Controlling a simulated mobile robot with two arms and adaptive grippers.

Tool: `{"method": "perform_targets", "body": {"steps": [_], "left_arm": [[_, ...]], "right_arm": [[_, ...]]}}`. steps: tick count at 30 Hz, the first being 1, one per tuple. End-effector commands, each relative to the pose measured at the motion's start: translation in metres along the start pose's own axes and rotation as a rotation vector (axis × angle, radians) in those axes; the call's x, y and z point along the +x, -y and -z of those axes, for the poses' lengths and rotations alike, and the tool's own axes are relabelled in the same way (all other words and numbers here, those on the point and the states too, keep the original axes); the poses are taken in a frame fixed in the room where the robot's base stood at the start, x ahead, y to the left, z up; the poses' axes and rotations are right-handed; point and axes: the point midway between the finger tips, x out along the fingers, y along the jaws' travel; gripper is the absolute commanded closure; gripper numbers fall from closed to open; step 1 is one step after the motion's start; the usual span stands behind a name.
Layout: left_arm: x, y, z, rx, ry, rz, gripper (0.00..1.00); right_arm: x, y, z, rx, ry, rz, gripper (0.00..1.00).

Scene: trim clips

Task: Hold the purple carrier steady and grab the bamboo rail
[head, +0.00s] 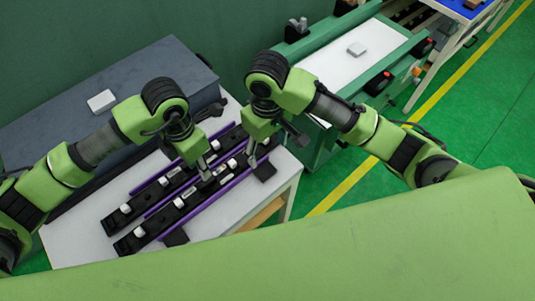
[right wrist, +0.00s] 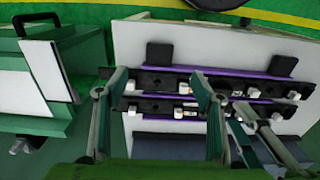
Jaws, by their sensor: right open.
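Two long black strips with purple edging and white clips lie side by side on a white table. The near purple carrier (head: 204,206) also shows in the right wrist view (right wrist: 245,73). The far purple carrier (head: 152,184) lies behind it. No bamboo-coloured rail can be made out. My left gripper (head: 206,173) is over the middle of the strips, pointing down; whether its fingers hold anything is unclear. My right gripper (head: 268,151) is open above the right end of the strips. In the right wrist view its fingers (right wrist: 160,80) stand apart with a strip's end between them in the picture.
The white table (head: 72,240) has black pads along its near edge. A dark grey box (head: 60,130) with a white block (head: 101,101) stands behind. A green machine with a white top (head: 335,75) stands at the right, close to the table.

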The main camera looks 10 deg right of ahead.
Motion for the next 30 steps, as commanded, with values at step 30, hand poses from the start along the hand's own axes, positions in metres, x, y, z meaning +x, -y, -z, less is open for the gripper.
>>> {"method": "perform_targets", "body": {"steps": [30], "left_arm": [[0.0,0.0,0.0,0.0,0.0,0.0,0.72]], "right_arm": [[0.134,0.0,0.0,0.001,-0.001,0.001,0.39]]}}
